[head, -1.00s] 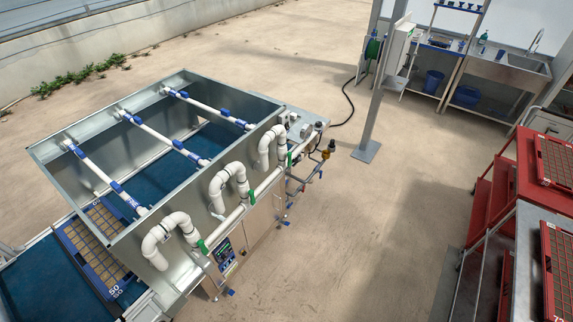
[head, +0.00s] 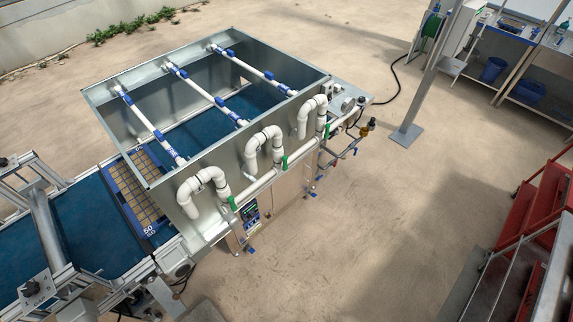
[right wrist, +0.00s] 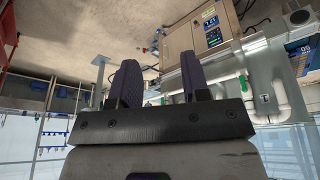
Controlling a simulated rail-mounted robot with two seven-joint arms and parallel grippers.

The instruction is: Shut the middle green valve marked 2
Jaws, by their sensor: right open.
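The middle green valve handle (head: 285,162) sits on the white horizontal pipe along the front of the seeder's metal hopper, below the middle white bent pipe (head: 264,148). Its number is too small to read in the head view. One green handle (head: 232,203) is to its left and another (head: 326,131) to its right. My right gripper (right wrist: 160,74) is open and empty in the right wrist view, with the machine beyond its fingers and apart from them. A green handle (right wrist: 243,83) shows there on the white piping, right of the fingers. Neither gripper shows in the head view.
A control panel (head: 250,211) is under the pipe, with small blue-handled taps nearby. A tray marked 50 (head: 129,200) lies on the blue conveyor at left. A grey post (head: 424,95) and red racks (head: 530,205) stand to the right. Open floor lies before the machine.

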